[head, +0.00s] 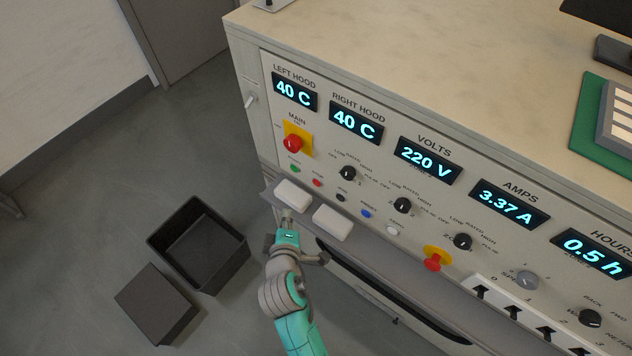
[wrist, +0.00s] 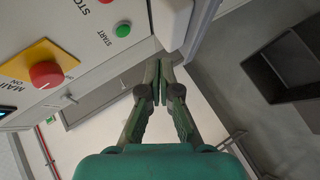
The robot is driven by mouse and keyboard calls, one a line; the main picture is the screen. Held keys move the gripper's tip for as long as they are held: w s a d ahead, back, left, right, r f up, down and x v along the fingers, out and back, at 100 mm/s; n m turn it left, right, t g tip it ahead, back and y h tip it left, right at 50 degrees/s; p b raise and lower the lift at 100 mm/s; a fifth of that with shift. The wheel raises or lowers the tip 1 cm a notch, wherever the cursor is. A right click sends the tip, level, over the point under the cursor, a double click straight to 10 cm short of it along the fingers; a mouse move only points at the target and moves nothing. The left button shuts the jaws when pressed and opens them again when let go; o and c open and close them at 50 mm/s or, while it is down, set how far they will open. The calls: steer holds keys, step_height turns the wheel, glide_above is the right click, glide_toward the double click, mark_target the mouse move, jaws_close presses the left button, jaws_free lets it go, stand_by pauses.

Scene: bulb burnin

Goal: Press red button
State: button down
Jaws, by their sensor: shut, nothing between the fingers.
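On the panel, a small red button (head: 317,182) sits between a green button (head: 295,169) and a black one. A large red mushroom knob (head: 292,143) on a yellow plate is marked MAIN; a second red mushroom knob (head: 432,263) is lower right. In the wrist view the MAIN knob (wrist: 46,73) is at left, the START button (wrist: 122,30) at top, and a sliver of red (wrist: 106,1) by the STOP label at the top edge. My gripper (head: 287,214) is shut and empty, low in front of the panel, apart from these buttons. It also shows in the wrist view (wrist: 159,68).
Two white blocks (head: 293,194) (head: 333,222) stick out at the panel's lower ledge, close to my gripper. Black knobs (head: 348,173) and lit displays (head: 356,122) fill the panel. A dark open bin (head: 238,262) and a dark box (head: 156,303) are on the floor at left.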

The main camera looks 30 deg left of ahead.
steer(key=shift+w+d, duration=0.2)
steer(key=shift+w, duration=2)
steer(key=shift+w+d, duration=0.2)
steer(key=shift+w, duration=2)
steer(key=shift+w, duration=0.15)
steer(key=shift+w, duration=0.3)
steer(key=shift+w, duration=0.35)
steer(key=shift+s, duration=0.8)
steer(key=shift+s+a, duration=0.2)
steer(key=shift+s, duration=2.3)
